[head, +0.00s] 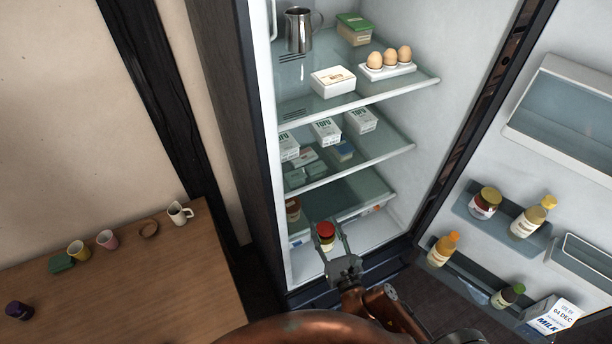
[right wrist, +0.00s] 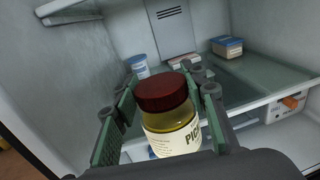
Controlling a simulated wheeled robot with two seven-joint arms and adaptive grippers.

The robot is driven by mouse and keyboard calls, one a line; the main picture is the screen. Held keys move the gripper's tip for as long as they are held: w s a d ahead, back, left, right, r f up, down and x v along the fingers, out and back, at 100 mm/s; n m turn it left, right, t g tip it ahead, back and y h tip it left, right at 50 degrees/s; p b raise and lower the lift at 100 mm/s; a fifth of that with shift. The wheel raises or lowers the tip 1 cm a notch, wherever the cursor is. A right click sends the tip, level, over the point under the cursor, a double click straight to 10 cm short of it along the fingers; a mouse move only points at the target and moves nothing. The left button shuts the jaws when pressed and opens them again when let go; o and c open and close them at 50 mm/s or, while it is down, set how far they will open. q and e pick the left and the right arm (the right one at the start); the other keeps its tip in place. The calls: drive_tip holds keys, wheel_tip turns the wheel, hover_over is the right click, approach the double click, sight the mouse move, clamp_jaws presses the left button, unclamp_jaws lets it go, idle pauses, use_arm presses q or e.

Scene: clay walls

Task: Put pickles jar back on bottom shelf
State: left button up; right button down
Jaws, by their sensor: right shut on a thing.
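The pickles jar, with a dark red lid and a yellow-green body, is in my right gripper (head: 326,238). In the right wrist view the jar (right wrist: 170,118) stands nearly upright between the two fingers, its label partly readable. The gripper (right wrist: 165,100) is shut on it. In the head view the jar's red lid (head: 325,229) shows in front of the open fridge's lowest glass shelf (head: 345,196). That shelf also shows behind the jar in the right wrist view (right wrist: 262,75). My left gripper is not in view.
A reddish jar (head: 293,210) stands at the left of the fridge's lower part. Tofu boxes (head: 326,131) fill the shelf above. The open door (head: 575,120) at right carries bottles and jars. A wooden table (head: 130,275) with mugs is at left. The lowest shelf has bare room.

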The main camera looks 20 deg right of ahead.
use_arm(q)
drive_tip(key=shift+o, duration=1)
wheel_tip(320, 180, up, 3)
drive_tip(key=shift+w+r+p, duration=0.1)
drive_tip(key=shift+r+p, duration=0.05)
drive_tip(key=shift+p, duration=1.1)
use_arm(e)
drive_tip(key=w+d+r+m+h+p, duration=0.1)
drive_tip(key=w+d+r, duration=0.3)
drive_tip(key=w, duration=0.5)
drive_tip(key=w+d+r+m+h+p, duration=0.1)
drive_tip(key=w+d+h, duration=0.1)
drive_tip(key=w+d, duration=0.5)
use_arm(q)
drive_tip(key=shift+b, duration=1.05)
use_arm(e)
wheel_tip(320, 180, down, 10)
drive_tip(key=w+a, duration=0.1)
drive_tip(key=w, duration=0.1)
drive_tip(key=shift+w+a, duration=0.2)
drive_tip(key=shift+a, duration=0.05)
drive_tip(key=c, duration=1.2)
unclamp_jaws()
